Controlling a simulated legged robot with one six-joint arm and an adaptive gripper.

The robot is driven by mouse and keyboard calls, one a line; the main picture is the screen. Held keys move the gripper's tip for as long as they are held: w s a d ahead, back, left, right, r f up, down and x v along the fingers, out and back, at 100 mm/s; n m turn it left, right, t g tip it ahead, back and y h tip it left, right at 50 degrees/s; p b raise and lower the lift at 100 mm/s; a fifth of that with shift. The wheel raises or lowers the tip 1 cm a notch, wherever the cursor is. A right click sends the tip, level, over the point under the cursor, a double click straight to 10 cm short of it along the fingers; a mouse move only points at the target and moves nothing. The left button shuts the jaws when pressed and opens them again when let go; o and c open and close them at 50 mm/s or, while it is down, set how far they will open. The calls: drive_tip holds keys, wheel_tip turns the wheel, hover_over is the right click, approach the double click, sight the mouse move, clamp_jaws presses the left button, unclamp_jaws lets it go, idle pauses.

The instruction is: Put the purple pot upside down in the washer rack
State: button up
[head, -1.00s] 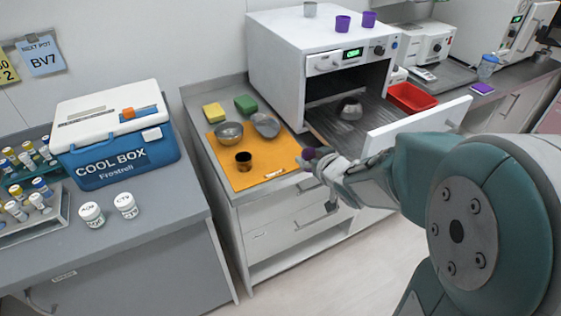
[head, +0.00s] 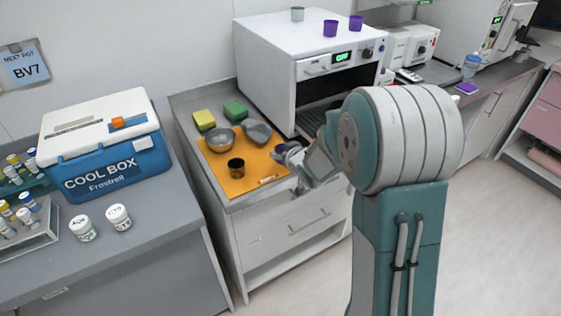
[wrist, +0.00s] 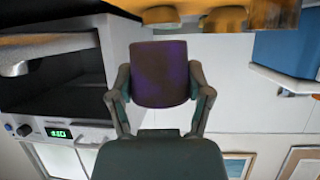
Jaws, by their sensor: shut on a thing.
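The purple pot (wrist: 160,73) is clasped between the two fingers of my gripper (wrist: 160,85) in the wrist view. I cannot tell which end of the pot is up. In the head view my gripper (head: 291,155) is at the right edge of the orange mat, in front of the washer, and the pot is mostly hidden there. The white washer (head: 300,70) has a lit green display and a dark opening (head: 318,108). The opening also shows at left in the wrist view (wrist: 60,90).
The orange mat (head: 218,180) holds metal bowls (head: 219,141) and a dark cup (head: 236,168), with sponges (head: 204,120) behind. A cool box (head: 105,165) stands left.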

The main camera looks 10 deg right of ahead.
sight(282, 169)
drive_tip(key=shift+w+d+f, duration=0.15)
drive_tip(key=shift+w+f, duration=0.6)
drive_tip(key=shift+f, duration=0.2)
wheel_tip(282, 169, down, 3)
drive_tip(key=shift+w+f, duration=0.15)
drive_tip(key=shift+f, duration=0.15)
drive_tip(key=o, duration=0.8)
drive_tip(key=shift+c, duration=0.2)
